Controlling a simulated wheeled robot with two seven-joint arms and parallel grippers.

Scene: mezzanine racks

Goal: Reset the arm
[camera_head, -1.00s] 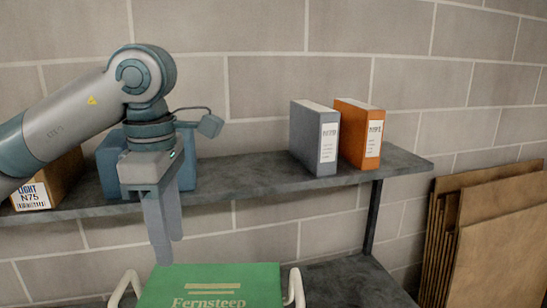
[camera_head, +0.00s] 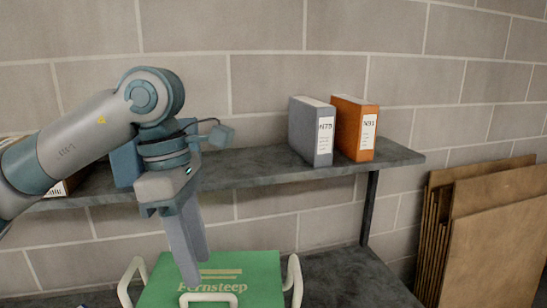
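My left arm comes in from the left, in front of the upper shelf. My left gripper (camera_head: 190,252) points down, with its fingertips over the left part of a green box (camera_head: 250,270) marked "Fernsteep". The two fingers look close together and hold nothing that I can see, but from this angle I cannot tell how far apart they are. I cannot tell whether the fingertips touch the box. My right gripper is not in view.
A grey binder (camera_head: 313,132) and an orange binder (camera_head: 356,130) stand on the dark upper shelf (camera_head: 260,164). White handles (camera_head: 294,280) rise beside the green box. Brown panels (camera_head: 490,235) lean at the right. The lower shelf (camera_head: 350,280) is bare right of the box.

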